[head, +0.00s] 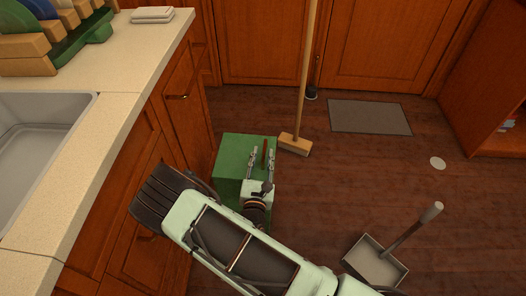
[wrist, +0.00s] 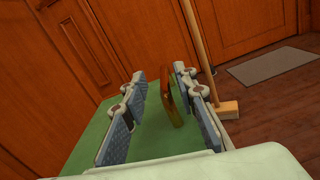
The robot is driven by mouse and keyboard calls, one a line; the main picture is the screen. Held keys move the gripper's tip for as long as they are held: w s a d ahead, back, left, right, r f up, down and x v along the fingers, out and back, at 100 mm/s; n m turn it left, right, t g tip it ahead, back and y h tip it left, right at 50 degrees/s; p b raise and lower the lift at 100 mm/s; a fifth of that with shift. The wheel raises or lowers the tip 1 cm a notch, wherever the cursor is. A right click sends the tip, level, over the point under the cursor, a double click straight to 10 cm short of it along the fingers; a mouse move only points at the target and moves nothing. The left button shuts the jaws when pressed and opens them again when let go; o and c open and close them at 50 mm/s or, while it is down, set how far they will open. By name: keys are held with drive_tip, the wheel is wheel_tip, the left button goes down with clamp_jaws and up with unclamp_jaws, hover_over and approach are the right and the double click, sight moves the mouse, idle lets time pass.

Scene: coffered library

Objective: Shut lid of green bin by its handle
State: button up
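The green bin (head: 230,194) stands on the floor beside the wooden cabinets. Its green lid (head: 236,153) lies over the top in the head view; I cannot tell whether it is fully down. The lid also fills the lower middle of the wrist view (wrist: 92,142). A brown bar handle (head: 264,150) stands up from the lid. My gripper (head: 261,163) is open above the lid, its two fingers on either side of the handle. In the wrist view the handle (wrist: 189,62) is nearer the right finger, with a clear gap to the left one. I see no grip on it.
A counter with a sink (head: 38,130) is on the left. A broom (head: 296,144) stands just behind the bin, to its right. A dustpan (head: 376,262) lies at the lower right. A grey mat (head: 369,117) and a white disc (head: 438,163) lie on otherwise open floor.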

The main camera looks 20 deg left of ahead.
drive_tip(key=shift+w+a, duration=0.15)
drive_tip(key=shift+w, duration=0.6)
drive_tip(key=shift+w+a, duration=0.15)
drive_tip(key=shift+w, duration=0.55)
drive_tip(key=shift+c, duration=0.5)
clamp_jaws()
